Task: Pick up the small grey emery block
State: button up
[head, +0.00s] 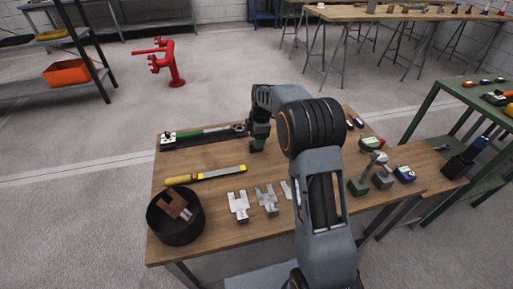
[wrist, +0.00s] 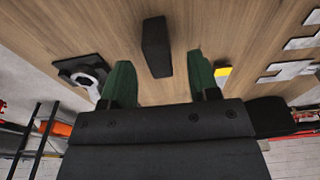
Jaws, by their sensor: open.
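In the wrist view, a small dark grey block (wrist: 156,46), which looks like the emery block, lies on the wooden table top. My gripper (wrist: 159,62) has two green fingers, apart and empty, one on each side of the block's near end. The block lies between the lines of the fingers, mostly beyond their tips; I cannot tell if either touches it. In the head view, my gripper (head: 257,143) points down low over the table's back middle. The block is not clearly seen there, likely hidden by my arm.
A dark tray (head: 180,144) with a green-handled wrench (head: 204,133) lies left of my gripper. A yellow-handled file (head: 205,175), metal forked pieces (head: 239,206) and a round black bin (head: 176,230) are nearer. Several tools and small blocks (head: 382,179) stand to the right.

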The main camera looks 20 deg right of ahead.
jog(key=f, duration=0.3)
jog(key=shift+a+f+b, duration=0.15)
jog(key=shift+a+b, duration=0.05)
jog(key=shift+b, duration=0.1)
jog(key=shift+c, duration=0.4)
grip_shut()
jog(key=shift+w+r, duration=0.1)
jog(key=shift+r, duration=0.25)
notch_tip(320, 180, up, 3)
jog(key=shift+r+p, duration=0.1)
jog(key=shift+p, duration=0.4)
jog(key=s+r+p, duration=0.1)
jog(key=s+r, duration=0.8)
jog(key=s, duration=0.5)
jog(key=shift+p, duration=0.4)
